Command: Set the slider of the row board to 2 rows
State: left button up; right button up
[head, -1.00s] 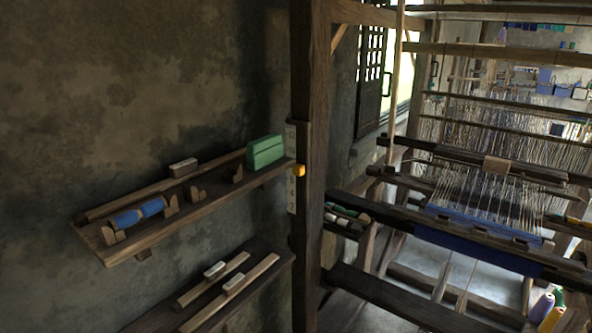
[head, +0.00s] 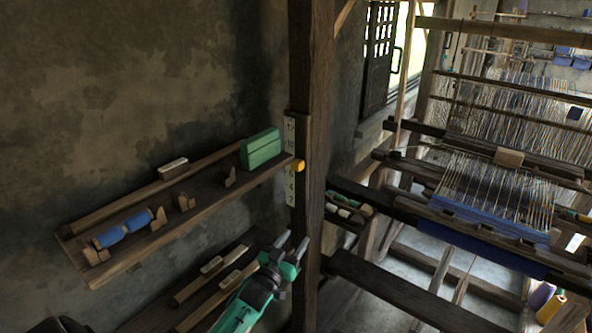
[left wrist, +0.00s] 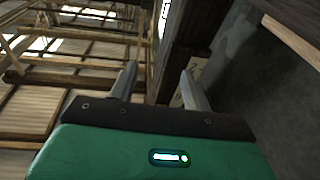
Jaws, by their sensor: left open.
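The row board (head: 290,190) is a pale upright strip with dark numbers on the left side of the dark wooden post, in the head view. Its slider (head: 299,166) is a small yellow-orange knob, above the lower numbers, roughly level with 8; the number beside it is hard to read. My left gripper (head: 292,242) is open and empty, below the board and apart from the slider, with its fingers pointing up. In the left wrist view both fingers (left wrist: 157,74) stand apart with nothing between them. The slider cannot be made out there. My right gripper is not in view.
The post (head: 313,90) rises beside the board. A wall shelf (head: 120,265) to the left holds a green block (head: 261,148) near its right end and a blue roll (head: 123,229). A lower shelf lies behind my left arm. The loom (head: 490,190) fills the right.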

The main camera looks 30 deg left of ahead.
aim_at(294, 165)
pick_arm(q)
jog(key=w+a+r+t+h+p, duration=0.1)
jog(key=w+r+t, duration=0.1)
jog(key=r, duration=0.4)
jog(key=w+a+r+m+t+h+p, duration=0.1)
jog(key=w+a+r+t, duration=0.1)
jog(key=r, duration=0.5)
jog(key=w+a+r+t+h+p, duration=0.1)
jog(key=w+r+t+p, duration=0.1)
jog(key=r, duration=0.4)
jog(key=shift+w+a+r+m+t, duration=0.25)
jog(key=shift+w+r+m+t, duration=0.05)
jog(key=shift+w+r, duration=0.05)
grip_shut()
